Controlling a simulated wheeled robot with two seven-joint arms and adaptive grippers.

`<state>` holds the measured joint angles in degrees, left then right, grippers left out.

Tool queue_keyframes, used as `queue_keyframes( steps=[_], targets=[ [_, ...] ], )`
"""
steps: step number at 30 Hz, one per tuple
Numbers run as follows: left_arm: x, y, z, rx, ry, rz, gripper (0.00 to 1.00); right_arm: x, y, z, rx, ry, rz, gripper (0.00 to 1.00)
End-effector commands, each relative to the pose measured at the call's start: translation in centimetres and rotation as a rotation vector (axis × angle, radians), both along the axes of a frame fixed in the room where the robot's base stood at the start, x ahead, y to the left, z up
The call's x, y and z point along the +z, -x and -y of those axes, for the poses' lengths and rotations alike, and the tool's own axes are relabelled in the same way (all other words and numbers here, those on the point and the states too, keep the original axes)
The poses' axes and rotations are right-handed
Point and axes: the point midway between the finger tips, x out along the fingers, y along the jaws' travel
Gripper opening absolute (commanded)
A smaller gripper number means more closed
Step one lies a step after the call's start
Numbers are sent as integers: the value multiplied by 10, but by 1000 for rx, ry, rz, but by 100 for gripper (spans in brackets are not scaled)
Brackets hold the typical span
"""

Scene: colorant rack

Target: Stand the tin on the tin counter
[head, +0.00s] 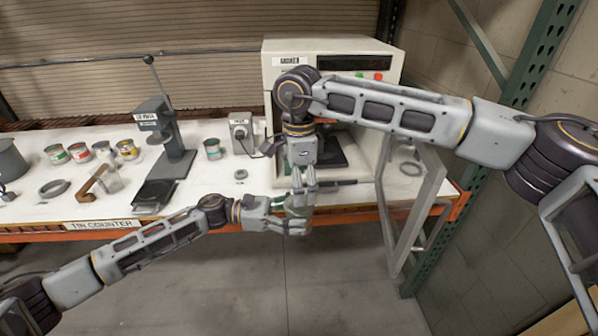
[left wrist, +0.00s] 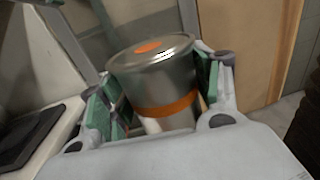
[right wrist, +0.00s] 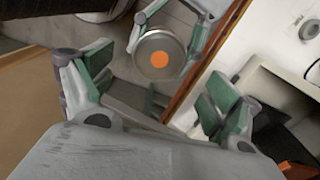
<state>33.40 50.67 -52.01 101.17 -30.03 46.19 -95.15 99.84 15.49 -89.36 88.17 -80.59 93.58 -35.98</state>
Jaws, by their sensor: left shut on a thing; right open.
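The tin (left wrist: 150,85) is a silver can with an orange band and an orange spot on its lid. My left gripper (head: 297,213) is shut on it, with green pads on both sides. They hang in front of the bench edge, over the floor. In the right wrist view the tin's lid (right wrist: 159,55) shows between the left fingers. My right gripper (head: 302,184) points down just above it; its fingers (right wrist: 155,92) are open and apart from the tin. The tin counter (head: 225,193) is the white bench top, with a "TIN COUNTER" label on its front edge.
Several paint tins (head: 78,153) stand at the back left. A dispenser stand (head: 170,140) and a black scale plate (head: 155,194) are near the middle. The shaker machine (head: 345,60), its door (head: 412,215) open, is at right.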

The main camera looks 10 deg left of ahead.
Motion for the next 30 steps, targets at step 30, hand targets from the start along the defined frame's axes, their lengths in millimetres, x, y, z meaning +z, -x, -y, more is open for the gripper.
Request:
queue_keyframes(
  steps=[30],
  targets=[
    [1,0,0,0,1,1,17,-55,0,0,0,0,1,78]
  ],
)
